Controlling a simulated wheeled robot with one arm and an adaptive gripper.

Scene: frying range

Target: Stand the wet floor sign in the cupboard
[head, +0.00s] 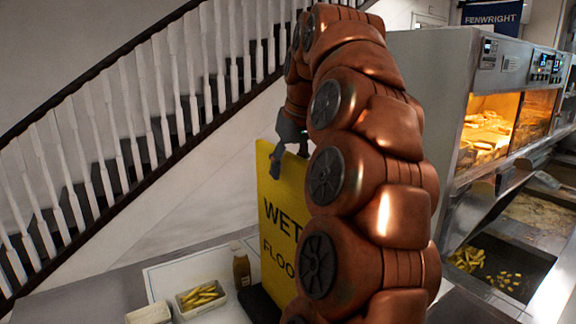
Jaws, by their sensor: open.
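The wet floor sign (275,222) is a yellow upright panel with dark lettering reading "WET" and "FLOO". It stands on the pale worktop, and my arm hides its right part. My gripper (289,156) is dark grey and open at the sign's top edge. One finger hangs in front of the yellow face and the other is further right, by the top edge. I cannot tell whether either finger touches the sign. No cupboard can be made out in this view.
A brown bottle (242,269), a tray of fries (201,297) and a pale tub (149,314) stand left of the sign. A dark block (258,305) lies at its foot. The frying range (500,110) stands at right. A staircase (130,110) rises behind.

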